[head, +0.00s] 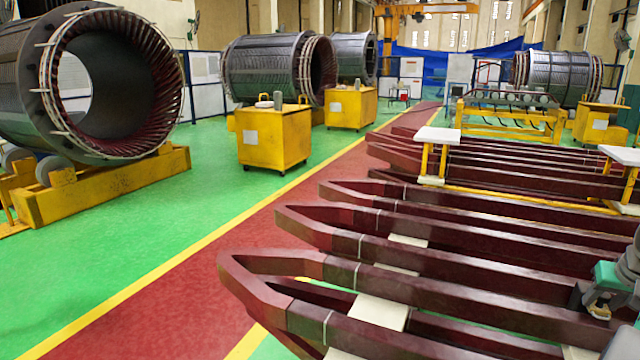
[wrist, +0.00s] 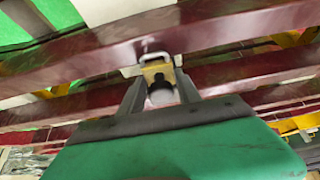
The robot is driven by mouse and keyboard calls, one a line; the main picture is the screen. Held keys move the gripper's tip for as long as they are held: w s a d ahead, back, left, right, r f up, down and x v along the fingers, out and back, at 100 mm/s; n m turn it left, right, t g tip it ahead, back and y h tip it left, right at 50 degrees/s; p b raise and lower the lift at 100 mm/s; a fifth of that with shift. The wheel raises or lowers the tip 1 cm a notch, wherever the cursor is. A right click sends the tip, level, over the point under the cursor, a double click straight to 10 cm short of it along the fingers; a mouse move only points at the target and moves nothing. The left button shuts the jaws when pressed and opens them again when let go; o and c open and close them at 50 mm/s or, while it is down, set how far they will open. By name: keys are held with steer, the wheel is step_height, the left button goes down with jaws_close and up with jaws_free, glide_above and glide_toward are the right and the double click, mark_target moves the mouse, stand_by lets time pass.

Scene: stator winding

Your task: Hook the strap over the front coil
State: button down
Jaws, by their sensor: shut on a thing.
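The front coil (head: 450,293) is the nearest dark red loop in the head view, with its pointed end at the left and its right part running under my arm. My gripper (head: 598,308) is at the right edge of the head view, close to this coil's right part. In the wrist view my gripper (wrist: 160,90) is shut on a small yellow fitting (wrist: 155,73) with a pale loop at its far end, apparently the strap's end. The loop lies in front of a dark red bar (wrist: 235,22); I cannot tell whether it touches. No strap length is clearly visible.
Several more dark red coils (head: 400,232) lie behind on pale supports (head: 380,312). A yellow stand with a white top (head: 437,135) rises among them. Large stators (head: 95,85) and yellow cabinets (head: 272,138) stand at the left. The red walkway (head: 190,310) is clear.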

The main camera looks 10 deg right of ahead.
steer(key=shift+s+a+f+b, duration=0.1)
steer(key=shift+s+a+b, duration=0.3)
steer(key=shift+s+b, duration=0.25)
steer(key=shift+s+a+r+b, duration=0.1)
steer(key=shift+s+a+b, duration=0.4)
steer(key=shift+s, duration=0.3)
steer(key=shift+s+a+f+b, duration=0.1)
steer(key=shift+s+a+b, duration=0.25)
steer(key=shift+s+b, duration=0.35)
steer(key=s+a+b, duration=0.4)
steer(key=s+a, duration=0.3)
steer(key=s, duration=0.5)
steer(key=shift+s+a, duration=0.15)
steer(key=s+a, duration=0.3)
steer(key=s, duration=0.2)
steer(key=shift+s+a, duration=0.15)
steer(key=shift+s, duration=0.15)
jaws_free()
stand_by(0.5)
